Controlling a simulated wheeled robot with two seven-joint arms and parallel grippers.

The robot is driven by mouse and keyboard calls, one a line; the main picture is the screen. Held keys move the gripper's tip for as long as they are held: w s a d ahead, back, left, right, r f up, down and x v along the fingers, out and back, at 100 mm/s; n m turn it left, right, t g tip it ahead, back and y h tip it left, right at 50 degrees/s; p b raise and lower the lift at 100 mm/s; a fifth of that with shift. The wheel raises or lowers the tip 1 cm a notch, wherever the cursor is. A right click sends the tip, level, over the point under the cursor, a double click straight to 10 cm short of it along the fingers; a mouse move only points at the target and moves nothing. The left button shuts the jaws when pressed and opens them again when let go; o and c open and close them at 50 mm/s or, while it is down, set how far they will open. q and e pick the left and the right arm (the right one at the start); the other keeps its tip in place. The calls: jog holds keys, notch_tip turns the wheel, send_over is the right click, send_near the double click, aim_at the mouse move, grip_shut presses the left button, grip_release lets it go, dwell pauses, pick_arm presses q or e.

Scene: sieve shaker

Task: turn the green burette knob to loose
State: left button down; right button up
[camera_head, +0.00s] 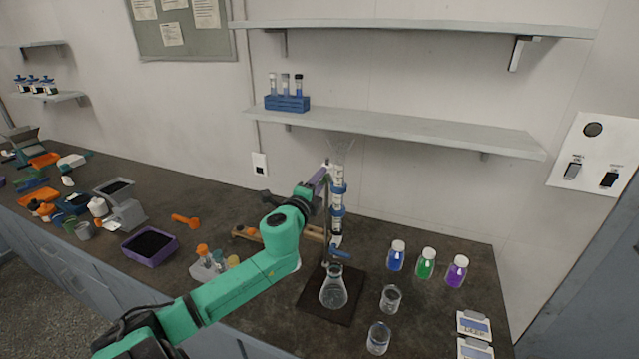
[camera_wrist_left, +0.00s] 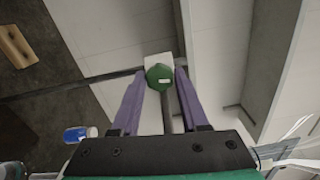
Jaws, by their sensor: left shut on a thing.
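The green burette knob (camera_wrist_left: 159,78) shows in the left wrist view between the two purple fingers of my left gripper (camera_wrist_left: 160,74). A white mark runs across its face, and a pale square block sits behind it. The gripper is shut on the knob. In the head view my left gripper (camera_head: 322,175) reaches the upper part of the burette stand; the fingers hide the knob there. The upright burette (camera_head: 338,193) has blue clamps and stands over a clear conical flask (camera_head: 334,291). My right gripper is not in view.
The flask stands on a dark base plate (camera_head: 318,307). Two glass beakers (camera_head: 390,298) (camera_head: 379,337) and blue, green and purple bottles (camera_head: 426,262) stand to the right. A wall shelf (camera_head: 400,128) is above the burette. A purple tray (camera_head: 150,245) lies to the left.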

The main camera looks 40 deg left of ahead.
pick_arm(q)
jog(key=shift+n, duration=0.7)
jog(key=shift+c, duration=2.2)
grip_release()
jog(key=b+v, duration=0.4)
jog(key=v, duration=1)
jog(key=shift+s, duration=0.2)
